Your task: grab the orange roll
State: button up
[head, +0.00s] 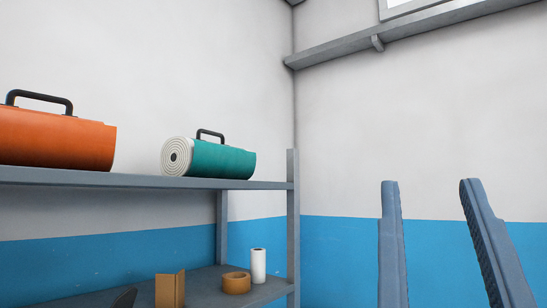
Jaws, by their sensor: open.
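The orange roll (55,138) lies on its side on the upper shelf at the left, with a black carry handle on top. Its left end is cut off by the picture's edge. My gripper (428,190) shows at the lower right, with its two blue-grey fingers pointing up and apart. It is open and nothing shows between the fingers. It is well to the right of the orange roll, in front of the wall.
A teal roll (218,161) with a black handle lies right of the orange one on the grey shelf (140,180). The shelf's post (293,215) stands near the room corner. Below are brown tape (236,284), a white roll (258,266) and a cardboard piece (170,289).

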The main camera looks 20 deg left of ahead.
aim_at(28, 138)
jog(key=u, duration=1.25)
